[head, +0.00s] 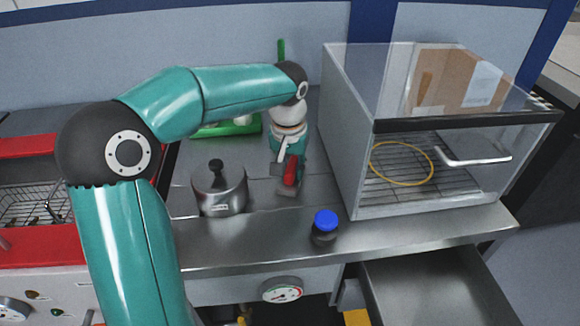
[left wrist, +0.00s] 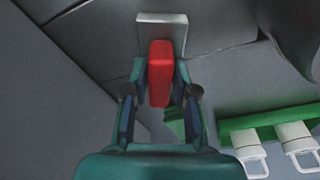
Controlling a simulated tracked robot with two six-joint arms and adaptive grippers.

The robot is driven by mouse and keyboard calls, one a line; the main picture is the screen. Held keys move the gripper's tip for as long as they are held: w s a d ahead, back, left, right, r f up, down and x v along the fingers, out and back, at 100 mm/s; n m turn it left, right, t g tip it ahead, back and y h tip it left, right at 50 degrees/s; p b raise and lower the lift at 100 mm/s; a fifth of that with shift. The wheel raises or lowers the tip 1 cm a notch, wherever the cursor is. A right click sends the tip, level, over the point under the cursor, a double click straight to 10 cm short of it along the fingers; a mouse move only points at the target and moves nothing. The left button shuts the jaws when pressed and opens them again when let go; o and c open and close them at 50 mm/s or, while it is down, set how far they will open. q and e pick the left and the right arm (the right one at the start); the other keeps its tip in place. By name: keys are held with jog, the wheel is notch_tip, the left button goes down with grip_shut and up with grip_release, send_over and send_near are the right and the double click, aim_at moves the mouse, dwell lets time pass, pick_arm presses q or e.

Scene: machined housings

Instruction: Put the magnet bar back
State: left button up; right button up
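A small bar with a red block and a grey metal end, which I take to be the magnet bar (left wrist: 160,80), sits between the fingers of my left gripper (left wrist: 160,68). The fingers close on both sides of the red block. In the head view the left gripper (head: 289,165) points down over the steel counter, right of the pot, and the red part (head: 291,172) shows at its fingertips. Whether the bar touches the counter is hard to tell. My right gripper is not in view.
A steel pot (head: 219,188) stands left of the gripper. A blue-capped jar (head: 325,228) is near the counter's front edge. A glass-fronted cabinet (head: 345,150) stands right. A green rack (head: 240,125) with white pieces lies behind. An open drawer (head: 430,290) is below right.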

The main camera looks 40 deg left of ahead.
aim_at(289, 171)
pick_arm(q)
jog(key=shift+o, duration=1.1)
jog(key=shift+r, duration=0.1)
notch_tip(289, 171, up, 12)
jog(key=s+p, duration=0.1)
jog(key=p, duration=0.1)
jog(key=shift+s+d, duration=0.3)
jog(key=shift+d, duration=0.15)
